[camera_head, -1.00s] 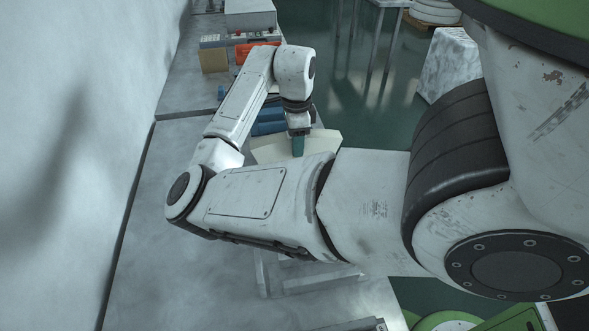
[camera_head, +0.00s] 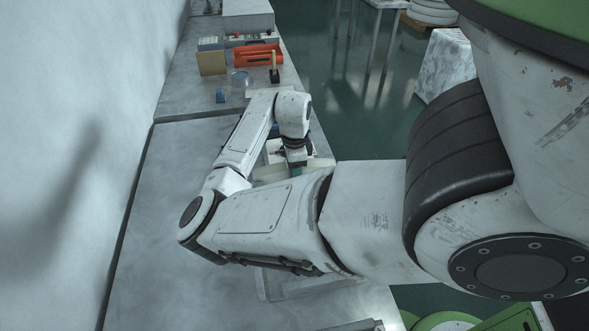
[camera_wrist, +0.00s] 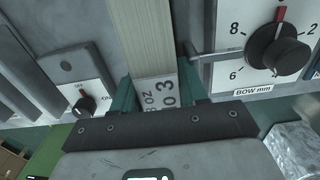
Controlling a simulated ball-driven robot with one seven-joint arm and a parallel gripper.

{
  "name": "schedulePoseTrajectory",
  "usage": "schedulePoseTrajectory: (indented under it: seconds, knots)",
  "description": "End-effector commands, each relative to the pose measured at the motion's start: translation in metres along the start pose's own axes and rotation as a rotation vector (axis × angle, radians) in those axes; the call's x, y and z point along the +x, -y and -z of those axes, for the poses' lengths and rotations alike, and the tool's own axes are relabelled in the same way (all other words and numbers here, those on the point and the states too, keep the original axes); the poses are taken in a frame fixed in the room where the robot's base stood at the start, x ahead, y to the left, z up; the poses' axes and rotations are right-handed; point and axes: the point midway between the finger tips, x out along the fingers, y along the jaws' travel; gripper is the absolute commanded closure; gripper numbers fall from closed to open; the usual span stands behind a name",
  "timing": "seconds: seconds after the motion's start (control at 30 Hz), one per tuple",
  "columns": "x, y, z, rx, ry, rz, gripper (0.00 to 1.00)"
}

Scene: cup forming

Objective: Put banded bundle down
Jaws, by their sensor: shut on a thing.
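My gripper (camera_head: 296,168) is low over the right side of the bench, partly hidden by my own arm. In the wrist view its teal fingers (camera_wrist: 160,88) are shut on the banded bundle (camera_wrist: 147,40), a long pale beige stack seen edge-on. In the head view pale parts, which look like the bundle (camera_head: 268,173), show beside the fingers. I cannot tell whether the bundle touches a surface.
A dial panel (camera_wrist: 245,50) marked "BOW mm" is close right of the bundle; another knob panel (camera_wrist: 85,95) is left. The bench's left stretch (camera_head: 160,210) is clear.

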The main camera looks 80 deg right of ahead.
Motion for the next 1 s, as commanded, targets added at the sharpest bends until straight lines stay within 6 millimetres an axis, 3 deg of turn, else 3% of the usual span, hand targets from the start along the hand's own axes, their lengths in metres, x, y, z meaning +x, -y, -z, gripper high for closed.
schedulePoseTrajectory:
  seconds: [0.17,0.2,0.43,0.77,1.0]
  knots:
    - [0.003,0.0,0.0,0.0,-0.001,0.001,1.0]
    - [0.002,0.0,0.0,0.0,0.0,0.0,0.53]
    - [0.002,0.0,0.0,0.0,0.0,0.0,0.32]
    - [-0.003,0.0,0.0,0.0,0.0,0.001,0.32]
    - [-0.041,0.001,0.0,0.002,0.0,0.005,0.32]
